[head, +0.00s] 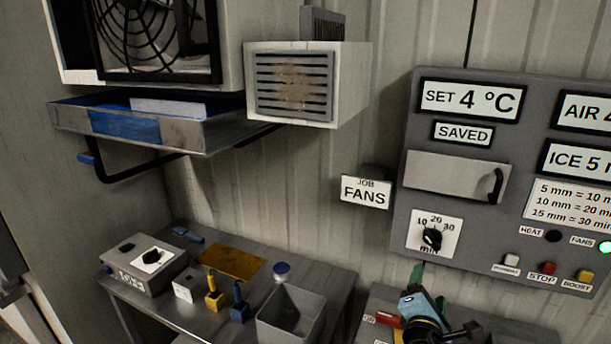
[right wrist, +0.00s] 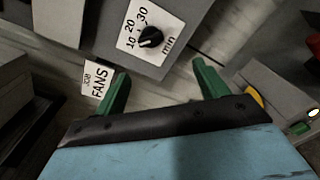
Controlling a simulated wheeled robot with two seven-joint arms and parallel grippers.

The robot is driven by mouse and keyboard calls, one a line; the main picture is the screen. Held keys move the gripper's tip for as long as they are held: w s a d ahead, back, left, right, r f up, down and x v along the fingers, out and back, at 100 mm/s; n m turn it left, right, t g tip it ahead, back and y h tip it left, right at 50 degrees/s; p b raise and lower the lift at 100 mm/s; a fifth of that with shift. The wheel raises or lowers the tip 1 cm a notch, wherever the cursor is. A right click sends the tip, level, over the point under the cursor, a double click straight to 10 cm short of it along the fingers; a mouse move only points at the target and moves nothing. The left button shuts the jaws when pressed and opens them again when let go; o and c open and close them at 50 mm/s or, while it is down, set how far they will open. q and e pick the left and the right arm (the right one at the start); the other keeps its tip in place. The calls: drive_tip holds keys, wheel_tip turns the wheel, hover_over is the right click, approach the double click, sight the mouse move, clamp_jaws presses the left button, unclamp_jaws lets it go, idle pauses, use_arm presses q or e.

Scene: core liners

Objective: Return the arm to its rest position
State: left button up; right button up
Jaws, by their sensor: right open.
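My right gripper (head: 420,285) is at the lower right of the head view, below the timer dial (head: 432,238) of the grey control panel (head: 395,262). In the right wrist view its two green fingers (right wrist: 158,88) stand wide apart with nothing between them. The black dial knob also shows in that view (right wrist: 150,37), beyond the fingers and apart from them. My left gripper does not show in either view.
A metal table (head: 215,318) at lower left holds a grey bin (head: 290,318), a switch box (head: 143,268) and small blue and yellow items. A FANS sign (head: 366,192) hangs on the wall. A metal tray (head: 180,138) juts out below the fan unit (head: 235,50).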

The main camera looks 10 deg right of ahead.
drive_tip(key=s+a+f+m+g+y, duration=0.2)
drive_tip(key=s+f+m+g, duration=0.3)
drive_tip(key=s, duration=0.3)
drive_tip(key=s+a+f+m+g+y, duration=0.1)
drive_tip(key=s+f+m+g+y, duration=0.1)
drive_tip(key=s+f+m, duration=0.4)
drive_tip(key=s+a+m+g+y, duration=0.2)
drive_tip(key=s+a+m+y, duration=0.15)
drive_tip(key=s, duration=0.45)
drive_tip(key=s+a+m+g+y, duration=0.2)
drive_tip(key=s+a+m, duration=0.2)
drive_tip(key=s, duration=0.4)
wheel_tip(320, 180, down, 32)
drive_tip(key=s+g+b, duration=0.1)
drive_tip(key=g+b, duration=0.1)
drive_tip(key=b, duration=0.5)
use_arm(q)
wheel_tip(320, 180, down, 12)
drive_tip(key=b, duration=0.5)
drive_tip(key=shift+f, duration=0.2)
use_arm(e)
drive_tip(key=s+d+f+n, duration=0.1)
drive_tip(key=s+d+f, duration=0.2)
drive_tip(key=s+f, duration=1.3)
wheel_tip(320, 180, down, 3)
drive_tip(key=shift+s+d+f+g, duration=0.2)
drive_tip(key=shift+s+g, duration=0.05)
drive_tip(key=shift+g, duration=0.15)
